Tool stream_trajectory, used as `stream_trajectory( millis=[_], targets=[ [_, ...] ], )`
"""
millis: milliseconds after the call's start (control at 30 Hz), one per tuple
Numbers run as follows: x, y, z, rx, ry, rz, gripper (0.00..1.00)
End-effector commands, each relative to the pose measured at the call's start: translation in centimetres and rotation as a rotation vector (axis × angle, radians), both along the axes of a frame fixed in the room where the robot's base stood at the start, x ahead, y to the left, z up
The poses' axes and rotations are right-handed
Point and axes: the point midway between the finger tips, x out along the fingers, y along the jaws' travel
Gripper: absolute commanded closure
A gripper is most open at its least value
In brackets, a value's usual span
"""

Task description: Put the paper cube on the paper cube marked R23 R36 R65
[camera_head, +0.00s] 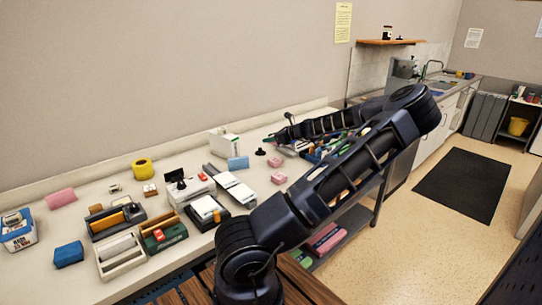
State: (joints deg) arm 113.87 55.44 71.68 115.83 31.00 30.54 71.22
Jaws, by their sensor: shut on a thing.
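My gripper (277,137) is at the far end of my arm, low over the back right part of the table. It is small and dark here. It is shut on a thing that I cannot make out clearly. Two small pink blocks, one (275,161) just below the gripper and one (279,178) nearer the front, look like paper blocks. A light blue block (238,162) stands left of them. A white block (205,206) lies in a black holder. No marking R23 R36 R65 is legible on any block, so I cannot tell which cube is which.
The long table (30,275) is crowded at left with organizers (115,218), a green-fronted box (165,235), a blue block (69,254) and a yellow tape roll (142,168). A white box (225,144) stands at the back. My forearm hides part of the right side.

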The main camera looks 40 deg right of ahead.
Motion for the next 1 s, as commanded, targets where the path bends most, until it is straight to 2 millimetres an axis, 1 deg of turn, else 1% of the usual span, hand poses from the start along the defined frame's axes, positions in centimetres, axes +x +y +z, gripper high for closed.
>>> stream_trajectory(
  millis=[33, 100, 200, 300, 567, 833, 1000],
  targets=[
    [0.0, 0.1, -1.0, 0.003, -0.001, 0.001, 0.76],
    [0.0, 0.1, -2.2, 0.005, -0.001, 0.000, 0.76],
    [0.0, 0.1, -3.6, 0.004, 0.000, 0.001, 0.76],
    [0.0, 0.1, -4.6, 0.002, 0.000, 0.001, 0.76],
    [0.0, 0.0, -5.8, 0.002, 0.000, 0.001, 0.76],
    [0.0, 0.1, -8.7, 0.002, 0.000, 0.000, 0.76],
    [0.0, 0.0, -9.0, 0.000, 0.001, 0.000, 0.76]
  ],
)
